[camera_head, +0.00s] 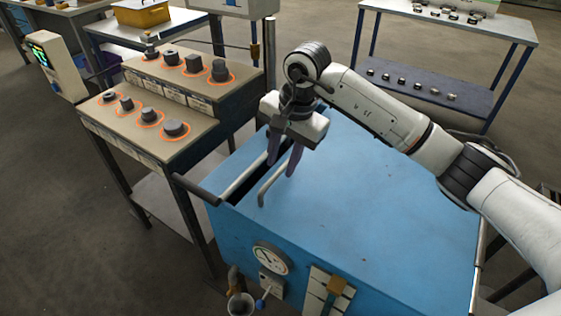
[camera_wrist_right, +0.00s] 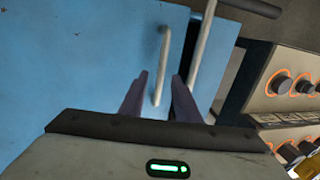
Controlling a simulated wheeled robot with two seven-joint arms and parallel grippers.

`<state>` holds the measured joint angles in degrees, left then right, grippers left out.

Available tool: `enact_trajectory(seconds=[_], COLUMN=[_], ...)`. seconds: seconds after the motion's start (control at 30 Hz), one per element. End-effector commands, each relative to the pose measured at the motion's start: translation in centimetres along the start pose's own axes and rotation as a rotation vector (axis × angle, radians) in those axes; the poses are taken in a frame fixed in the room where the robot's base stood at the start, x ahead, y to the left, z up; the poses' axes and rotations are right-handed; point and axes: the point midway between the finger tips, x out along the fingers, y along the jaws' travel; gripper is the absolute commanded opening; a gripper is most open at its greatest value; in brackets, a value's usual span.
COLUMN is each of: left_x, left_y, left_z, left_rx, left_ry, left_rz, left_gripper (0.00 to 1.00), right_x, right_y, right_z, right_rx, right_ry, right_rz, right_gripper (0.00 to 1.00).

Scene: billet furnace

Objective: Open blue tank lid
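The blue tank (camera_head: 370,215) stands in the middle of the head view, its flat blue lid (camera_head: 345,190) on top. A pale bar handle (camera_head: 264,192) is on the lid near its left edge; it also shows in the right wrist view (camera_wrist_right: 164,48). A dark gap with a light rail runs along the lid's left side. My right gripper (camera_head: 281,167) points down over the handle. Its two dark fingers (camera_wrist_right: 159,77) are apart, one on each side of the handle, with visible space between them and it. My left gripper is not in view.
A stepped bench (camera_head: 190,130) with several dark metal parts in orange rings stands close left of the tank. A gauge (camera_head: 270,258) and a small cup (camera_head: 240,304) are at the tank's front. A shelf table (camera_head: 440,75) stands behind.

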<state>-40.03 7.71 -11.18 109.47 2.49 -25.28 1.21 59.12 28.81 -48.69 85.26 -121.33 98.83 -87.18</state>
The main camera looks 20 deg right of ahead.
Motion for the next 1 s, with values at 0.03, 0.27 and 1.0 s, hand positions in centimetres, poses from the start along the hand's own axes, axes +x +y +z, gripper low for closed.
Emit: enact_trajectory(seconds=[0.03, 0.27, 1.0], left_x=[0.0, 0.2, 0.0], left_y=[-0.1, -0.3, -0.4], left_z=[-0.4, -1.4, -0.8], left_rx=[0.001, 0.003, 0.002], left_ry=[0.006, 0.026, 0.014], left_rz=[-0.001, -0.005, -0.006], left_gripper=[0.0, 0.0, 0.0], right_x=[0.6, 1.7, 1.1], right_y=[0.0, 0.0, -0.4], right_z=[0.1, 0.1, 0.2], right_rx=[0.001, 0.0, -0.006], right_ry=[-0.003, -0.001, -0.001], right_rz=[0.001, -0.001, -0.014], right_gripper=[0.29, 0.29, 0.0])
